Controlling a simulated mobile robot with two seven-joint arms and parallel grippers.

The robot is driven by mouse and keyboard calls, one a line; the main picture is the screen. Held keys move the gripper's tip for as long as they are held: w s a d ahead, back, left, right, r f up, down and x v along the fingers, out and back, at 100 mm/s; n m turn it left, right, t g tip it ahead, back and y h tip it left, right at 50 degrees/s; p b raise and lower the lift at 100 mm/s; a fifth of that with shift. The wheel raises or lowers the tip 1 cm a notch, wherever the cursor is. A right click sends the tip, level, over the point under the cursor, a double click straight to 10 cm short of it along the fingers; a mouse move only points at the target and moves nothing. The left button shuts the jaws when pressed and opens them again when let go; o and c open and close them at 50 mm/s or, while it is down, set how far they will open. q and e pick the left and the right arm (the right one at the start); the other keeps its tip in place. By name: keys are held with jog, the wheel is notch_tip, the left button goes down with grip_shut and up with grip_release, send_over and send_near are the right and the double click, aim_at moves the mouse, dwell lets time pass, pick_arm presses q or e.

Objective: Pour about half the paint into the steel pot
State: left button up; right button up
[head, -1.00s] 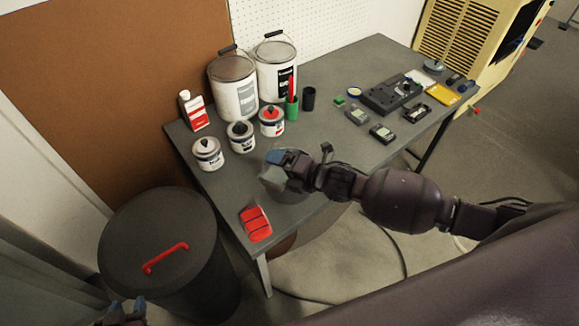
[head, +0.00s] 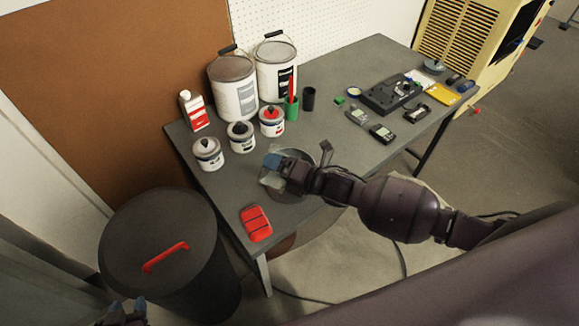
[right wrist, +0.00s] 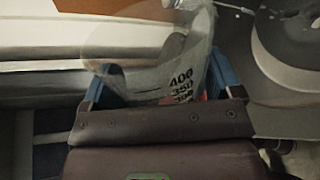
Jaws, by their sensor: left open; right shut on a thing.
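My right gripper (head: 274,167) is shut on a clear measuring cup (head: 272,181), held over the near left part of the table. In the right wrist view the cup (right wrist: 165,78) shows printed marks such as 400 and 350 between the blue fingertips (right wrist: 160,92). The paint level inside is hard to make out. The steel pot (head: 313,153) is a round grey vessel beside and partly behind my right gripper, which hides much of it. I cannot tell whether the cup overlaps its opening. My left gripper (head: 128,309) is open and empty at the bottom left edge, low by the bin.
Three small paint tins (head: 240,137) and two large paint buckets (head: 234,95) stand behind the cup. A red sponge-like block (head: 256,224) lies near the table's front corner. A dark bin (head: 155,245) stands left. Electronics (head: 390,95) lie at the far right.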

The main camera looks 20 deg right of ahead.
pick_arm(q)
jog(key=shift+w+r, duration=0.1)
jog(key=shift+r, duration=0.1)
jog(key=shift+s+f, duration=0.25)
jog(key=shift+s, duration=0.1)
dwell(0.4)
pick_arm(e)
jog(key=shift+a, duration=0.1)
jog(key=shift+s+f+n+t+b, duration=0.15)
jog(key=shift+f+n+t+b, duration=0.15)
jog(key=shift+f+n+b, duration=0.35)
pick_arm(q)
jog(key=shift+w+r+p, duration=0.35)
jog(key=shift+r+p, duration=0.05)
jog(key=shift+p, duration=0.2)
pick_arm(e)
jog(key=shift+r+n+t+h, duration=0.3)
jog(key=shift+r+n, duration=0.25)
jog(key=shift+r, duration=0.45)
pick_arm(q)
jog(key=shift+s+f, duration=0.1)
pick_arm(e)
jog(key=shift+r, duration=0.1)
